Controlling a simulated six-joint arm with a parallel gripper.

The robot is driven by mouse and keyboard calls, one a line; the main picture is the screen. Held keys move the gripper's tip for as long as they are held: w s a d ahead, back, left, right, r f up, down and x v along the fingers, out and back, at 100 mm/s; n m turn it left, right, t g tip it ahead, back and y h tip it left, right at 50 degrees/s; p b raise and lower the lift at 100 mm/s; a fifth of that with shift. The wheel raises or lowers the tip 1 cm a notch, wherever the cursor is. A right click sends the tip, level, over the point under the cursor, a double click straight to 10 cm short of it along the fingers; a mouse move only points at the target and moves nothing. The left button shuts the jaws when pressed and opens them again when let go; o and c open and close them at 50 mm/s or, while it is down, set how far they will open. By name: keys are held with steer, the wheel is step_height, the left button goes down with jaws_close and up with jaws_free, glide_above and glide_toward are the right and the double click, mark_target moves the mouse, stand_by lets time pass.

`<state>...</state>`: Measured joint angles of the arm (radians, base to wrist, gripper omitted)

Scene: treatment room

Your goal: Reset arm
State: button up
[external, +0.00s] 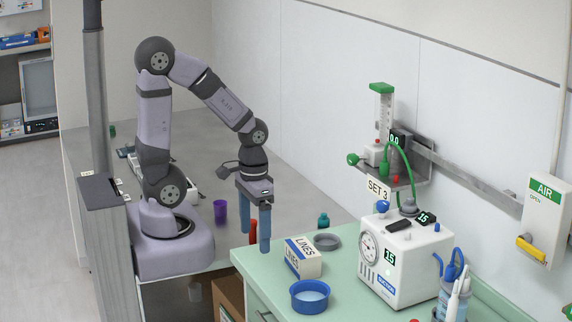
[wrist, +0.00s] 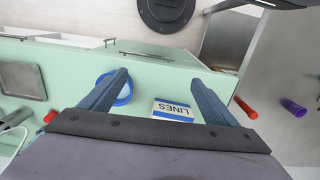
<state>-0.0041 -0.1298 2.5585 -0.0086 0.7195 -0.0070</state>
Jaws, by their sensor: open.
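My arm stands on its base at the left of the external view, raised and bent over toward the counter. My gripper (external: 256,229) points down near the left end of the green counter, with its two blue fingers apart and nothing between them. In the wrist view my gripper (wrist: 160,97) also shows its fingers spread wide. The white LINES box (external: 303,257) stands on the counter to the right of the fingers. In the wrist view the LINES box (wrist: 174,109) appears beyond and between the fingers, apart from them.
A blue bowl (external: 310,296), a grey dish (external: 327,241) and a teal bottle (external: 323,220) stand near the box. A white suction machine (external: 399,262) occupies the right of the counter. A purple cup (external: 220,213) and a red object (external: 253,232) are near my gripper.

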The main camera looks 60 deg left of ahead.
stand_by(0.3)
steer(key=shift+f+b, duration=0.6)
steer(key=shift+b, duration=0.05)
